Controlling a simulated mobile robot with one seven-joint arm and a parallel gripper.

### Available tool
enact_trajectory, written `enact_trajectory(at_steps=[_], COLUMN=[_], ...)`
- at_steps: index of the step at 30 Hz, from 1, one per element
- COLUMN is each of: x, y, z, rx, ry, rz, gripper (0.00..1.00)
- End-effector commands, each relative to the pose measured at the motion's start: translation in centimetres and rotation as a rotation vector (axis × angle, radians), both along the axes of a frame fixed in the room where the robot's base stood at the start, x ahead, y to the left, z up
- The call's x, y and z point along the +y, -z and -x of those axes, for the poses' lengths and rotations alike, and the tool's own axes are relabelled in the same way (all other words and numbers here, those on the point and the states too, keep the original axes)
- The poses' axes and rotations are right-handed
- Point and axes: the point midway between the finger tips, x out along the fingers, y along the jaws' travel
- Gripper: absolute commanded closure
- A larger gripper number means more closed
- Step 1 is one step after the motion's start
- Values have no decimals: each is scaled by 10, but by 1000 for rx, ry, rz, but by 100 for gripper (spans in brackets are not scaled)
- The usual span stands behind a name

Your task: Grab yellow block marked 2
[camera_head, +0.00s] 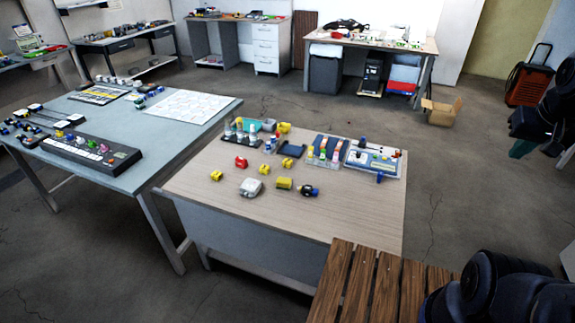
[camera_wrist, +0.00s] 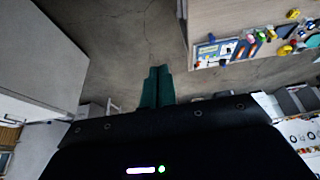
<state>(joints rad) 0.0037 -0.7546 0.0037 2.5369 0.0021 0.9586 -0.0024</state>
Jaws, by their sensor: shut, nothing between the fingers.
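Several small yellow blocks lie on the light wooden table in the head view. One is at the front left (camera_head: 216,175), a larger one is at the front middle (camera_head: 284,184), one lies between them and further back (camera_head: 264,169), and one is at the back (camera_head: 285,128). Any number on them is too small to read. My gripper (camera_wrist: 157,88), with teal fingers, is shut and empty in the wrist view. In the head view its teal tip (camera_head: 522,148) shows at the right edge, over the floor, well away from the table and blocks.
The wooden table (camera_head: 350,222) also carries a red piece (camera_head: 241,162), a white piece (camera_head: 251,187), a dark round piece (camera_head: 308,190) and a blue-white board (camera_head: 374,160). A slatted wooden surface (camera_head: 365,290) stands in front. A grey table (camera_head: 180,137) is at left. Floor between table and gripper is clear.

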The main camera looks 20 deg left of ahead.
Motion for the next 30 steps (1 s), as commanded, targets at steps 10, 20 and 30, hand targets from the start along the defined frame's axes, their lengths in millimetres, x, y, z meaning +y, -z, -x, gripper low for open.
enact_trajectory(at_steps=[10,20,30], x=[0,0,0], y=[0,0,0], z=[0,0,-1], rx=[0,0,0], ry=[0,0,-2], rz=[0,0,1], gripper=[100,51,40])
